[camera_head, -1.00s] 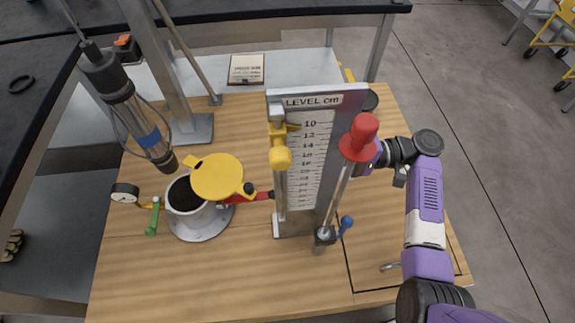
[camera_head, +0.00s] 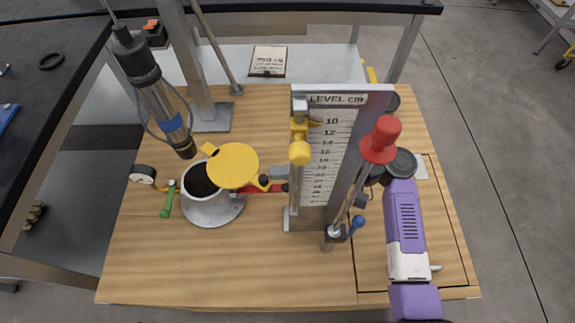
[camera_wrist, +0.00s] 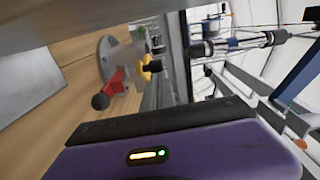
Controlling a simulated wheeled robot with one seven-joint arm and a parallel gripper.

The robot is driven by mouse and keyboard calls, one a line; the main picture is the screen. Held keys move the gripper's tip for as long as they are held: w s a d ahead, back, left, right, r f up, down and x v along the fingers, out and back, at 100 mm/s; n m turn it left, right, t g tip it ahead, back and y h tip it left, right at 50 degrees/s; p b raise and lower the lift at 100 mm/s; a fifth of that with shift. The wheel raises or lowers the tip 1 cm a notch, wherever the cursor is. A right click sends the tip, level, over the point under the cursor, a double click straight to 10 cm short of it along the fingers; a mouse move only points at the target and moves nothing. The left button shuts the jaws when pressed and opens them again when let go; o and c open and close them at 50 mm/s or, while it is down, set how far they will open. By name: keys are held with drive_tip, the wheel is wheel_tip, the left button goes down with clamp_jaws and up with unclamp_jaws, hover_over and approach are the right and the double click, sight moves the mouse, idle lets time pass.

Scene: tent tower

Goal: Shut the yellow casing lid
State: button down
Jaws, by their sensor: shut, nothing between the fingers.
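The yellow casing lid (camera_head: 233,165) is open. It stands tilted over the right side of the grey round casing (camera_head: 208,209), whose dark opening shows on the left. A black knob and a red lever (camera_head: 262,189) are at the lid's right. The lid also shows, small and edge-on, in the wrist view (camera_wrist: 151,66), near the red lever (camera_wrist: 117,82). My gripper (camera_head: 279,172) shows only as a grey tip between the lid and the level board; the board hides the rest. It looks shut and empty, just right of the lid; whether it touches cannot be told.
The upright level board (camera_head: 325,155) with its yellow pointer stands between my arm and the casing. A red-knobbed lever (camera_head: 380,139) rises at its right. A hanging cylinder (camera_head: 160,100) is left of the lid. The table front (camera_head: 240,270) is clear.

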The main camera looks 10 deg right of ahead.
drive_tip(key=shift+s+a+r+p, duration=0.1)
drive_tip(key=shift+s+a+p, duration=0.8)
drive_tip(key=shift+s, duration=0.2)
drive_tip(key=shift+w, duration=0.1)
